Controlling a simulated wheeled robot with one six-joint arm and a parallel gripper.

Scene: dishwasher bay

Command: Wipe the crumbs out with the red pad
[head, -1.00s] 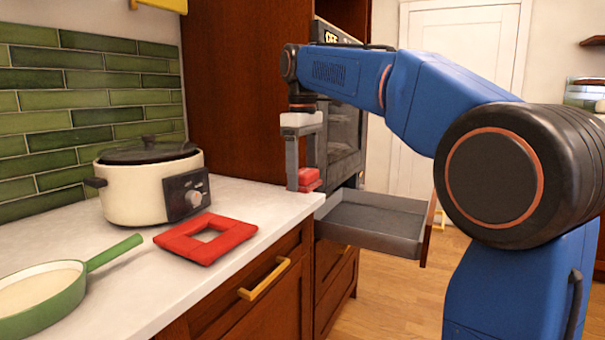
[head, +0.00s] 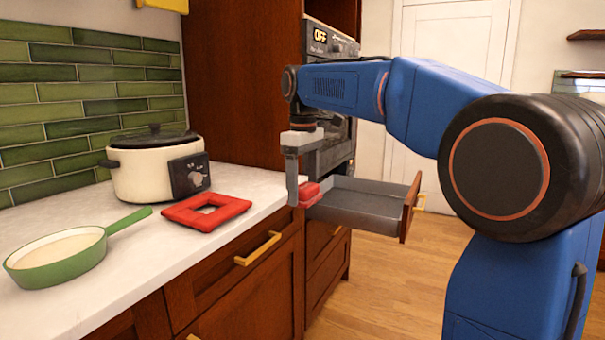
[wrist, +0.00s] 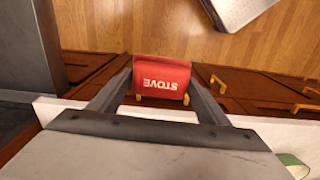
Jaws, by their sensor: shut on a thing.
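My gripper (head: 302,188) is shut on the red pad (head: 308,195), just beyond the counter's front edge and beside the open drawer (head: 352,205). In the wrist view the pad (wrist: 163,78) shows the word "STOVE" between my fingers. The drawer is grey inside with a wooden front. I cannot make out crumbs in either view.
On the white counter (head: 120,265) stand a cream pot (head: 145,178), a red square frame (head: 178,213) and a green pan (head: 75,272). An oven (head: 328,42) stands behind my gripper. Cabinet fronts with yellow handles (head: 258,248) lie below; open wooden floor is at right.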

